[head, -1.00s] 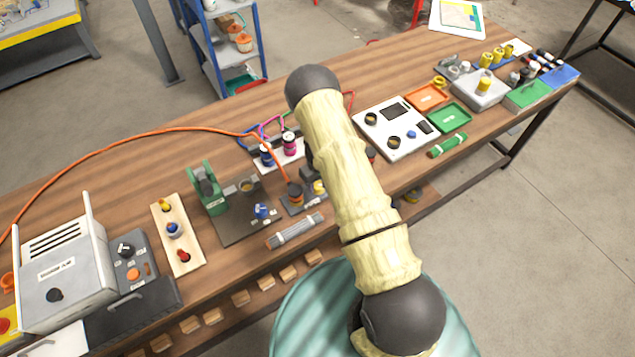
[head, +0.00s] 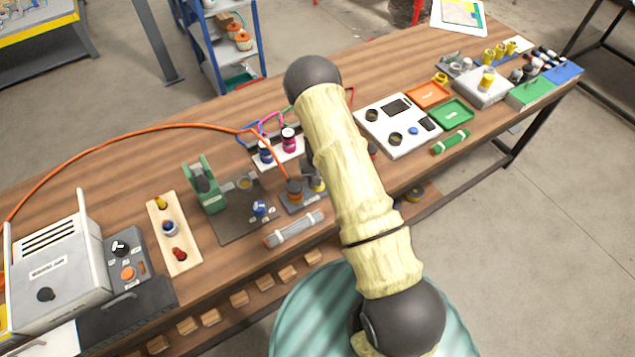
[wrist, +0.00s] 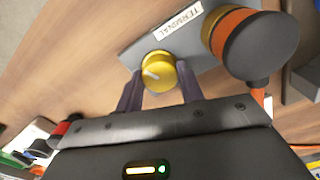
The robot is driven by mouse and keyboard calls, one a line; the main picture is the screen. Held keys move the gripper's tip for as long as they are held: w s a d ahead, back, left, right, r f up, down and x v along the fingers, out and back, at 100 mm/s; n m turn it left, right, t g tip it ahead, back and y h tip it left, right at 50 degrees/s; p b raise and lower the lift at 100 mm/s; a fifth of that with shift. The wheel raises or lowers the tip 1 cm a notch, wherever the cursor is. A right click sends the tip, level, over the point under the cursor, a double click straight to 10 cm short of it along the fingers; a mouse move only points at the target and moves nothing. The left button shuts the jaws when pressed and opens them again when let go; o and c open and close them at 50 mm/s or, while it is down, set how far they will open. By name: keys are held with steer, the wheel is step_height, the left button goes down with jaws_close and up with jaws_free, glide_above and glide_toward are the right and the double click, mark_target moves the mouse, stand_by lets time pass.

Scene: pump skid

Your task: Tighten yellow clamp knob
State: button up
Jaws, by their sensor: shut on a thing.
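The yellow clamp knob (wrist: 158,72) sits on a grey block labelled TERMINAL (wrist: 172,38) in the wrist view. A white line on its face points to the lower left. My gripper (wrist: 159,88) has one finger on each side of the knob and is shut on it. In the head view a bit of the yellow knob (head: 318,185) shows beside my arm, which hides most of the gripper.
An orange and dark cylindrical connector (wrist: 245,42) stands close to the knob on the same block, with an orange cable (head: 120,148) running left. Bare wooden bench lies behind.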

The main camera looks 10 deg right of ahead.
steer(key=m+b, duration=0.2)
steer(key=m, duration=0.1)
steer(key=shift+f+m, duration=0.15)
steer(key=shift+m, duration=0.25)
steer(key=m+b, duration=0.1)
steer(key=m, duration=0.2)
steer(key=shift+m, duration=0.3)
steer(key=m+b, duration=0.1)
steer(key=m, duration=0.5)
steer(key=shift+m, duration=0.3)
steer(key=o, duration=1)
steer(key=shift+r, duration=0.2)
step_height(320, 180, up, 17)
steer(key=b, duration=0.2)
steer(key=shift+r+b, duration=0.15)
steer(key=shift+b, duration=0.15)
